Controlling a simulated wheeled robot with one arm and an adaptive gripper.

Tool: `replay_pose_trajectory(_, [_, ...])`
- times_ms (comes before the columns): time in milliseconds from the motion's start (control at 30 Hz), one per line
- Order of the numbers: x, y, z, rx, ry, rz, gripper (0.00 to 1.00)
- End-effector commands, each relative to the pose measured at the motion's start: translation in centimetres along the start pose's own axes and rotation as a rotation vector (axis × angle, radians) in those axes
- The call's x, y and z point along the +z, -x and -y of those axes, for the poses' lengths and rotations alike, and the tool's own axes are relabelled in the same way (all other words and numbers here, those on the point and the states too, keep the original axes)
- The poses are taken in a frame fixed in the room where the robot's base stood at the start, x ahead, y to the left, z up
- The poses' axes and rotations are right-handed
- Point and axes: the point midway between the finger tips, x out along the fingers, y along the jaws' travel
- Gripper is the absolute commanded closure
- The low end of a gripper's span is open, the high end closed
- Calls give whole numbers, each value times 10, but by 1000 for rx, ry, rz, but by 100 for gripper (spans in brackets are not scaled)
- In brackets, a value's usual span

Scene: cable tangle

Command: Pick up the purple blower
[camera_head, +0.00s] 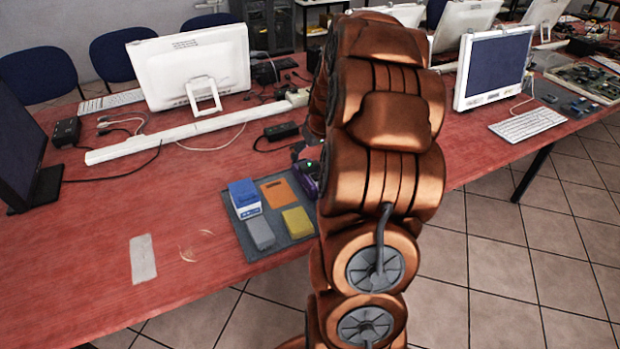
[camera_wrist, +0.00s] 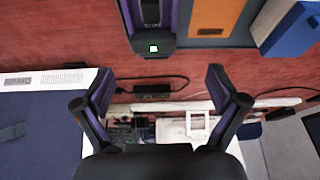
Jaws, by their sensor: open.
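The purple blower, a dark device with purple sides and a small green light, shows at the top of the wrist view (camera_wrist: 168,42), cut off by the frame edge. In the head view the blower (camera_head: 309,181) sits at the right side of the grey mat, partly hidden behind my arm. My gripper (camera_wrist: 160,76) is open and empty. In the wrist view its fingers are spread left and right, with the blower beyond the tips and sideways between them. In the head view my arm hides most or all of the gripper.
The grey mat (camera_head: 281,219) also holds a blue box (camera_head: 244,198), an orange block (camera_head: 279,193), a grey block (camera_head: 260,233) and a yellow block (camera_head: 298,222). A black adapter (camera_head: 281,131) with cable, a white cable channel (camera_head: 190,129) and monitors lie behind. The red table's (camera_head: 85,225) left front is mostly clear.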

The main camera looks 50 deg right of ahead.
Motion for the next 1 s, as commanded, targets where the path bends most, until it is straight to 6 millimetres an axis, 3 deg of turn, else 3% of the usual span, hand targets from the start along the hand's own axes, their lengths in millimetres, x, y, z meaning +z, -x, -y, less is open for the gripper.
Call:
replay_pose_trajectory(100, [-1,-6,-9,6,-7,-5,4])
replay_pose_trajectory(567, [0,-34,-8,6,-5,-5,4])
replay_pose_trajectory(1000, [4,-78,-9,7,-7,-7,4])
